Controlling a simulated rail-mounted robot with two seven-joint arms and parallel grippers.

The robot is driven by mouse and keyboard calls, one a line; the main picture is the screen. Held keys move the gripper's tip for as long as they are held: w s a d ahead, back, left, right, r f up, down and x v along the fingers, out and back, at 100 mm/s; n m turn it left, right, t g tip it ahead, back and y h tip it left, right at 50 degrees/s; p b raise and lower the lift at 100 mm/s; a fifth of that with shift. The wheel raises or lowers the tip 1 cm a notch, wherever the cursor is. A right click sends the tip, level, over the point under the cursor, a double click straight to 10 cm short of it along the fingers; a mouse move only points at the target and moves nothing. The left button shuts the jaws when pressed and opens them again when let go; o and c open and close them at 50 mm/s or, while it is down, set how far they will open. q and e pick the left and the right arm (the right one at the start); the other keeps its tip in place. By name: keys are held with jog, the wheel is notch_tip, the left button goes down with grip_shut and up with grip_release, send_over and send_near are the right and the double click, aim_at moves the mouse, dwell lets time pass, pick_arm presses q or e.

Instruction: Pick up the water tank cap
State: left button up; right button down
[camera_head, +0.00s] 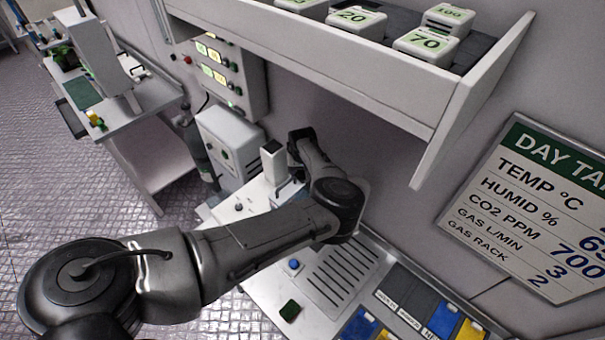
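My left arm comes in from the lower left, bends at a dark joint and reaches back over the white bench (258,293). My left gripper (291,180) is at the far end, low over the bench beside a small white upright block with a dark top (273,163). Its fingers are small and partly hidden by my own wrist, so I cannot tell whether they are open or hold anything. I cannot clearly make out the water tank cap. My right gripper is not in view.
A white box with a green button (228,142) stands behind the bench, below a wall control panel (222,72). A shelf (400,95) with numbered blocks overhangs on the right. A blue button (294,264), dark green pad (290,310) and slotted plate (336,277) are nearer.

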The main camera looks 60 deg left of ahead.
pick_arm(q)
jog(key=c, duration=0.7)
jog(key=shift+r, duration=0.1)
